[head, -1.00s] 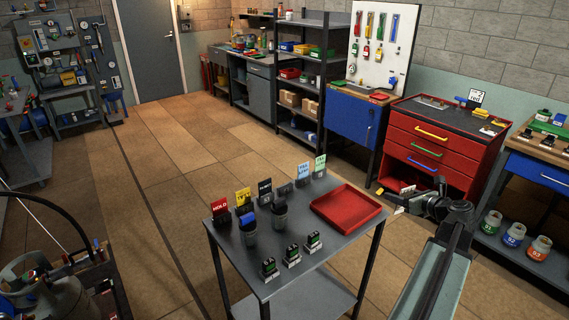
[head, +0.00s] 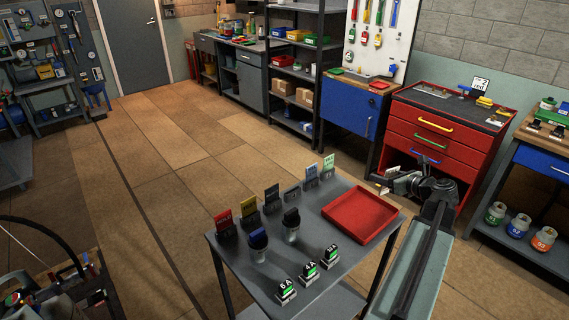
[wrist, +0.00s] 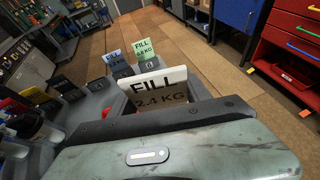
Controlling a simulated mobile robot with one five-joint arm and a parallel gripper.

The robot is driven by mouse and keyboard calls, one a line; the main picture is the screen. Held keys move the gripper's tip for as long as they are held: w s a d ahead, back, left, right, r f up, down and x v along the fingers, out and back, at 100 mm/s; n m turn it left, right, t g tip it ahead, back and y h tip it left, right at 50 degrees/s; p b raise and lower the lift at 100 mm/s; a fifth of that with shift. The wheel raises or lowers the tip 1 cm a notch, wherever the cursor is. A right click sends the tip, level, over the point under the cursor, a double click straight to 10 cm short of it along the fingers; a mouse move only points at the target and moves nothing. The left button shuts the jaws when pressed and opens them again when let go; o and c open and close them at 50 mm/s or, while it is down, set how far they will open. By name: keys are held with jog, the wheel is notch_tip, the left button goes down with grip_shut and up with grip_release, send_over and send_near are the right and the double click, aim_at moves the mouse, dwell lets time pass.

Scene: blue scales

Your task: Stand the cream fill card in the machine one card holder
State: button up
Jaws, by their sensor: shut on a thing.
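The cream fill card (wrist: 158,90) shows large in the wrist view, printed "FILL 2.4 KG". My gripper (wrist: 150,108) is shut on its lower part and holds it raised, slightly tilted in that picture. In the head view my gripper (head: 388,184) is beyond the table's right side, apart from the card row, and the card is small there. Dark card holders stand in a row along the table's far edge. A dark holder (head: 292,194) in the row shows no bright card. I cannot tell which holder is machine one's.
The grey table (head: 331,276) carries a red tray (head: 360,214), two dark-topped cups and several small black-and-green blocks. A blue fill card (head: 312,173) and a green fill card (head: 328,164) stand near the tray. A red drawer cabinet (head: 440,135) stands behind my arm. Floor beyond the table is clear.

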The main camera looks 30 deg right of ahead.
jog(key=w+a+f+n+y+b, duration=0.1)
jog(key=w+a+f+n+y, duration=0.1)
jog(key=w+a, duration=2)
jog(key=w+n+y, duration=0.1)
jog(key=w, duration=0.2)
jog(key=shift+w+a+f+g, duration=0.25)
jog(key=shift+w+a+g, duration=0.05)
jog(key=shift+w, duration=0.1)
jog(key=shift+f+b, duration=0.1)
jog(key=shift+b, duration=0.25)
jog(key=shift+f+b, duration=3.15)
jog(key=shift+f+b, duration=0.9)
jog(key=o, duration=1.7)
